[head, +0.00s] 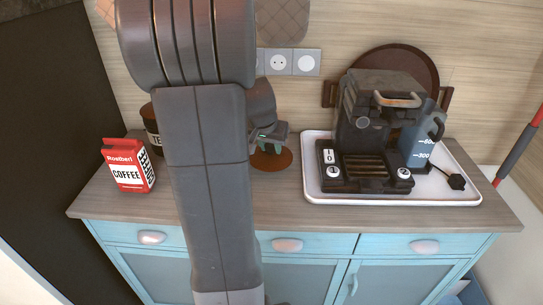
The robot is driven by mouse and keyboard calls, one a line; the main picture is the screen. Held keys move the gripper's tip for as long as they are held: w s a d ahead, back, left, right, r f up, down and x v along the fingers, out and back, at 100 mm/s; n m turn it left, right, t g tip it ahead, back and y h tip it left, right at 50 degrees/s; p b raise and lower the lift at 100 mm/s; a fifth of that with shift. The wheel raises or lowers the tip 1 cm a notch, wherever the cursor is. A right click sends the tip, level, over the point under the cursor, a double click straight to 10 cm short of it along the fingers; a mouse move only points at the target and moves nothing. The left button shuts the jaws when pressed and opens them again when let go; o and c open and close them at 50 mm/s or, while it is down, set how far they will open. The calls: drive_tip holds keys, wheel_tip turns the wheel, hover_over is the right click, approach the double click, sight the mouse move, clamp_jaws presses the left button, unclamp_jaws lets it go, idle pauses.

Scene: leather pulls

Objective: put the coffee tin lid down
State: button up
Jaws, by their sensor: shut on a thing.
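The coffee tin lid (272,163) shows as a reddish-brown round disc just right of my arm. My gripper (270,147) is above it, pointing down, and shut on it. The lid looks roughly level and is at or close above the wooden counter (235,210); I cannot tell whether it touches. My arm hides part of the lid's left side. A dark tin (149,134) with a label starting "TE" stands left of my arm, partly hidden by it. I see no other tin.
A red and white coffee packet (129,166) stands at the left of the counter. A white tray (460,190) on the right holds a black coffee machine (370,130) and a blue jug (422,142). Bare counter lies in front of the lid. A wall with sockets (279,62) rises behind.

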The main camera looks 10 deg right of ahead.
sight(270, 155)
drive_tip(key=shift+f, duration=1.65)
drive_tip(key=shift+f, duration=0.15)
drive_tip(key=o, duration=1)
drive_tip(key=shift+r, duration=0.35)
drive_tip(key=v, duration=1.1)
drive_tip(key=shift+s+a+r+p, duration=0.15)
drive_tip(key=shift+s+r+p, duration=0.1)
drive_tip(key=shift+p, duration=0.05)
